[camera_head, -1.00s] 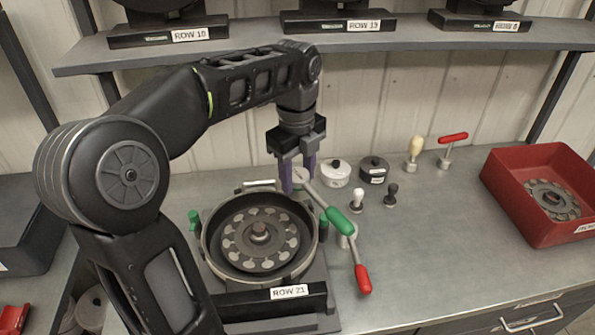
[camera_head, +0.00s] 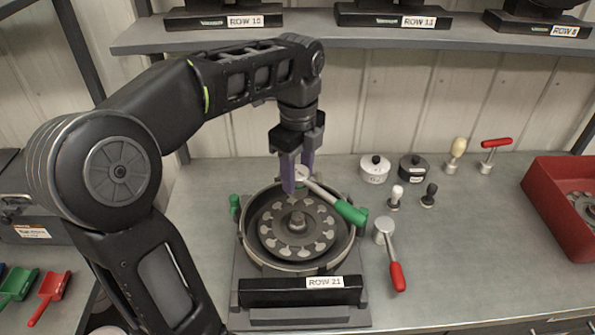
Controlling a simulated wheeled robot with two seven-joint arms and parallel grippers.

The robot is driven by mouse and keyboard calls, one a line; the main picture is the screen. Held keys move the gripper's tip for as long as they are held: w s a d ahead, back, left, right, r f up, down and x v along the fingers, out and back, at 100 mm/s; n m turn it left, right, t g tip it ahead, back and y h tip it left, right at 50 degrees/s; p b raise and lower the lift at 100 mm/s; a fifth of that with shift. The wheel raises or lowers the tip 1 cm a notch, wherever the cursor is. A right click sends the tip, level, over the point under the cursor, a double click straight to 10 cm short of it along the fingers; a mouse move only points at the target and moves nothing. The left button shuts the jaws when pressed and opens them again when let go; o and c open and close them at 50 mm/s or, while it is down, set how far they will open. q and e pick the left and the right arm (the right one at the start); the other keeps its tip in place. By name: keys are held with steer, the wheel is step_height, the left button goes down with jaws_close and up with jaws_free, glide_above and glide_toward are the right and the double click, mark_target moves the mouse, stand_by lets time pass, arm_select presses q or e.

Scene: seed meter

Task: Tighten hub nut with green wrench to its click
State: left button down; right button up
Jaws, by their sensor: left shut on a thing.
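My left gripper (camera_head: 300,178) comes in from the upper left and points down. Its purple fingers are shut on the head of the green-handled wrench (camera_head: 346,211). The wrench is held over the back rim of the round seed meter (camera_head: 262,257), with its green handle slanting down to the right. The hub nut (camera_head: 297,220) stands at the middle of the metal seed disc (camera_head: 279,236) inside the meter. The wrench head is behind the nut in the picture and apart from it. My right gripper is not in view.
A red-handled wrench (camera_head: 395,272) lies right of the meter. White and black lidded pots (camera_head: 375,169), small knobs (camera_head: 396,196) and handled tools (camera_head: 489,157) stand behind. A red bin (camera_head: 551,212) is at the right. Bench front right is clear.

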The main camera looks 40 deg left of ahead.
arm_select(q)
steer(key=shift+f+b, duration=2.2)
steer(key=shift+f, duration=0.4)
steer(key=shift+f+b, duration=0.4)
steer(key=shift+f, duration=0.35)
steer(key=shift+f+b, duration=0.6)
steer(key=shift+f, duration=0.8)
stand_by(0.6)
steer(key=c, duration=0.7)
jaws_free()
steer(key=shift+o, duration=0.6)
steer(key=shift+f, duration=0.1)
steer(key=o, duration=0.4)
